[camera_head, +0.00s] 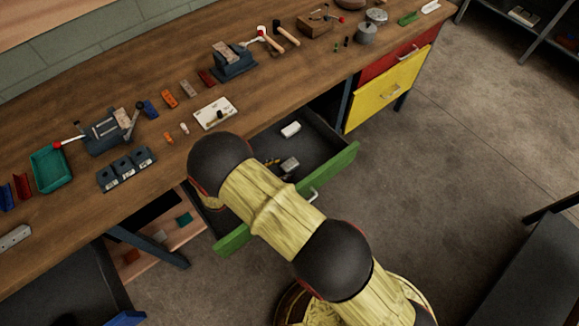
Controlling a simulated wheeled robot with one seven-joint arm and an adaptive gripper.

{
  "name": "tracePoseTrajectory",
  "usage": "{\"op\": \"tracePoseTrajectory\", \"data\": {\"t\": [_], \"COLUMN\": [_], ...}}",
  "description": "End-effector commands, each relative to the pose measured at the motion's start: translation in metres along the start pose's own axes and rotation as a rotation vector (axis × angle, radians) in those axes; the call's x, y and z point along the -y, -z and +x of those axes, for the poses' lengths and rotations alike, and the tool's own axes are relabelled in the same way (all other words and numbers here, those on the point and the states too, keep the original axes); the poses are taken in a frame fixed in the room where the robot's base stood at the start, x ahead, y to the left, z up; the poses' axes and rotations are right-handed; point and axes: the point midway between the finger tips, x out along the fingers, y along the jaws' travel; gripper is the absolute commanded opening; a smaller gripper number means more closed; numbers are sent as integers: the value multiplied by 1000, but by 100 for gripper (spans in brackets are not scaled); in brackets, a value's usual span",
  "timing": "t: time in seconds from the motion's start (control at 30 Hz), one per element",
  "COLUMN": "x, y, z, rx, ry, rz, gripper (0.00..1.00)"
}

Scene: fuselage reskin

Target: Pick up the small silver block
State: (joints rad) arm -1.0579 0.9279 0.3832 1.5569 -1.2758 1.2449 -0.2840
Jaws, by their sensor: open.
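A small silver-grey block (289,165) lies in the open green-fronted drawer (345,160), just beyond my yellow arm link. It sits near the drawer's front and looks slightly tilted, but its exact shape is hard to tell at this size. My arm crosses in front of the drawer and covers its left part. My gripper is not visible; the black joint and yellow links hide whatever is behind them. I cannot tell how far my gripper is from the block.
A white block (291,129) lies farther back in the drawer, and small yellowish items (271,162) lie left of the silver block. The wooden bench (180,60) holds vises, a teal tray (51,168) and tools.

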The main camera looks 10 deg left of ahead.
Motion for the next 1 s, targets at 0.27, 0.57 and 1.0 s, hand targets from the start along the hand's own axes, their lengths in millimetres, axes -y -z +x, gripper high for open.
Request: {"op": "tracePoseTrajectory", "data": {"t": [0.27,0.57,1.0], "x": [0,0,0], "y": [0,0,0], "z": [7,7,7], "rx": [0,0,0], "ry": [-2,-1,-1], "rz": [0,0,0], "gripper": [55,38,13]}}
